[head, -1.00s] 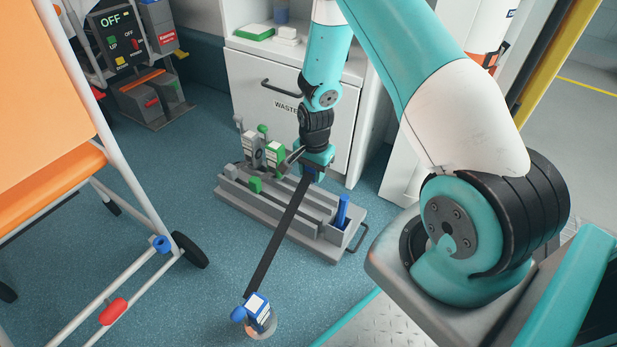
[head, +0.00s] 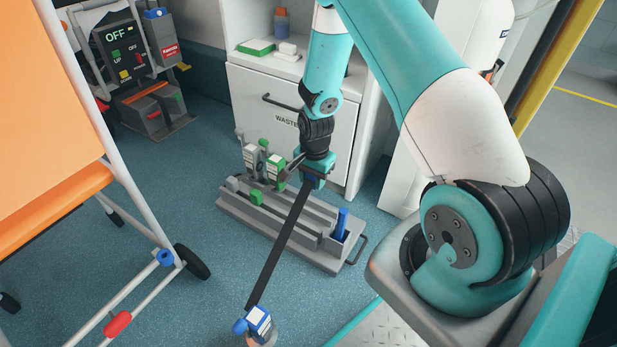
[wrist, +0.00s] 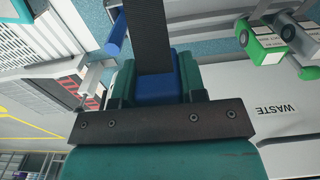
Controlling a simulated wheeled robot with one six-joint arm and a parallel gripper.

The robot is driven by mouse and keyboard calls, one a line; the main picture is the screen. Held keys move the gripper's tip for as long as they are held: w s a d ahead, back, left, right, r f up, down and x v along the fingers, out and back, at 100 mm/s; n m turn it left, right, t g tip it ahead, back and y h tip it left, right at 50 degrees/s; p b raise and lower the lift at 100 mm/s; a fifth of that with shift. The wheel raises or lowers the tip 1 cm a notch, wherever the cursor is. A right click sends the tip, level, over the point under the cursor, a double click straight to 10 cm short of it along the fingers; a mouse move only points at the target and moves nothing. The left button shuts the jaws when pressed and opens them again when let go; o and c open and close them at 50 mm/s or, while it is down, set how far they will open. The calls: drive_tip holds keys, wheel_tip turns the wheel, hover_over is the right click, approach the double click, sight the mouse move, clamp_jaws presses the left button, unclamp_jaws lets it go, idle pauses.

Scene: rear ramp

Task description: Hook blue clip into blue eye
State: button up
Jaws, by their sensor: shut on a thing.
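My gripper (head: 314,176) is shut on a blue piece (wrist: 156,89), which I take to be the blue clip, at the end of a black strap (head: 279,245). In the wrist view this blue piece sits between the teal fingers; its hook end is hidden. The strap slants down to a blue-topped reel (head: 259,320) on the floor at the bottom edge. A blue fitting (head: 165,258), likely the blue eye, sits on the white lower frame of the orange chair at left. My gripper is well to its right and apart from it.
A grey rack (head: 290,232) with green and grey strap units and a blue post (head: 342,222) stands below my gripper. A red fitting (head: 117,323) is on the chair frame (head: 142,205). A white waste cabinet (head: 305,125) stands behind. Blue floor is clear between chair and rack.

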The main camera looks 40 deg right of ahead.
drive_tip(key=shift+r+p, duration=0.4)
drive_tip(key=shift+r, duration=0.15)
drive_tip(key=shift+f, duration=0.1)
drive_tip(key=b, duration=1.4)
hover_over(310, 225)
drive_tip(key=s+a, duration=0.2)
wheel_tip(310, 225, down, 18)
drive_tip(key=shift+w+d, duration=0.1)
drive_tip(key=shift+d, duration=0.15)
drive_tip(key=shift+f+b, duration=1.05)
drive_tip(key=shift+f, duration=1.3)
